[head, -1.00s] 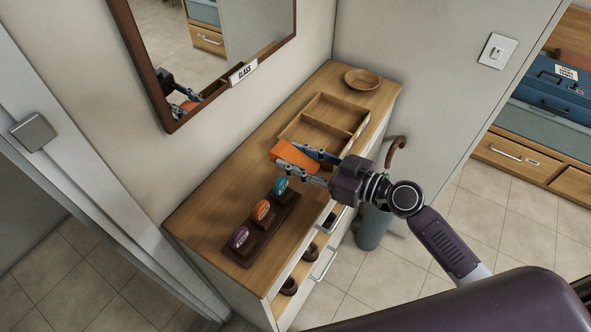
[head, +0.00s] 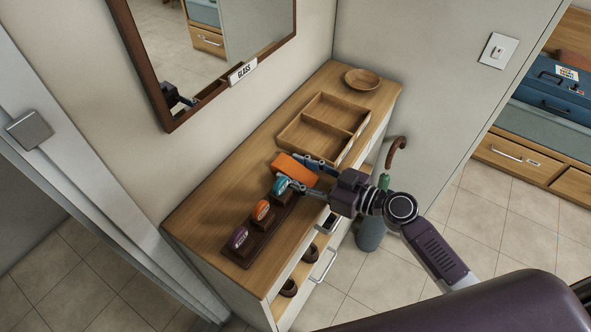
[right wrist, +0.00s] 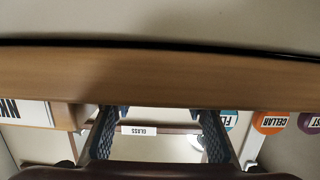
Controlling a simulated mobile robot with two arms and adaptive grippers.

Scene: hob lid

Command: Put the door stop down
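The door stop, an orange block (head: 290,166), lies on the wooden cabinet top (head: 210,190), just behind the rack with the round tags. My right gripper (head: 304,174) is at its right side, with one finger beyond the block and one nearer, close to the turquoise tag. The fingers stand apart in the right wrist view (right wrist: 158,135), and no orange shows between them. A wooden band hides what lies beyond their tips. Whether a finger still touches the block I cannot tell. My left gripper is out of view.
The dark rack (head: 246,252) holds turquoise (head: 281,185), orange (head: 262,211) and purple (head: 238,237) tags. A divided wooden tray (head: 325,122) and a bowl (head: 362,79) stand farther back. The mirror (head: 215,55) hangs behind. Cabinet top left of the rack is clear.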

